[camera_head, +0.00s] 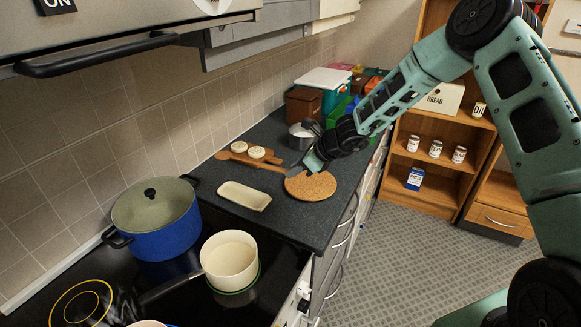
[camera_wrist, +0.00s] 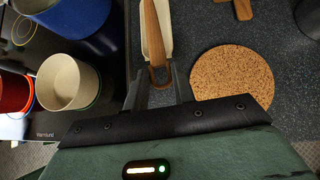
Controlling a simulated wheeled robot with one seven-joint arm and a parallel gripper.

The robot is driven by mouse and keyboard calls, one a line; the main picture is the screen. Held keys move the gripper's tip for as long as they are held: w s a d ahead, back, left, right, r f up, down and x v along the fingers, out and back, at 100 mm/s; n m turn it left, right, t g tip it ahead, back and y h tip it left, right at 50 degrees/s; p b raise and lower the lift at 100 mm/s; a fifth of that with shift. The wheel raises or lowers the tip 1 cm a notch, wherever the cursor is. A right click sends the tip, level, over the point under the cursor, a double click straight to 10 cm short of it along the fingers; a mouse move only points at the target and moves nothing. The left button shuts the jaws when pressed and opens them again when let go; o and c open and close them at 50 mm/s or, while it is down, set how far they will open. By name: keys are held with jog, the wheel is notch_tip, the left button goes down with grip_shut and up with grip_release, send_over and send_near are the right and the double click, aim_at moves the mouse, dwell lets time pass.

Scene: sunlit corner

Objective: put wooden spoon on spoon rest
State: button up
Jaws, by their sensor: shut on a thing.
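The wooden spoon (camera_wrist: 151,35) shows in the wrist view, one end between the fingers of my gripper (camera_wrist: 158,82). My gripper is shut on it. The spoon reaches away from the fingers and overlaps the cream spoon rest (camera_wrist: 166,22) in that view; I cannot tell whether they touch. In the head view the spoon rest (camera_head: 244,196) is a shallow oblong dish on the dark counter.
A round cork mat (camera_head: 311,187) lies right of the spoon rest. A wooden board (camera_head: 238,157) with pale round items lies behind. A metal pot (camera_head: 300,137) stands further back. A blue pot (camera_head: 157,225) and a cream saucepan (camera_head: 229,259) stand on the hob at left.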

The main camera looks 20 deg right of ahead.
jog(key=shift+f+b, duration=5.8)
jog(key=shift+f, duration=0.6)
jog(key=shift+f+b, duration=0.55)
jog(key=o, duration=1.1)
jog(key=shift+c, duration=0.2)
jog(key=v, duration=1.7)
jog(key=shift+d, duration=0.15)
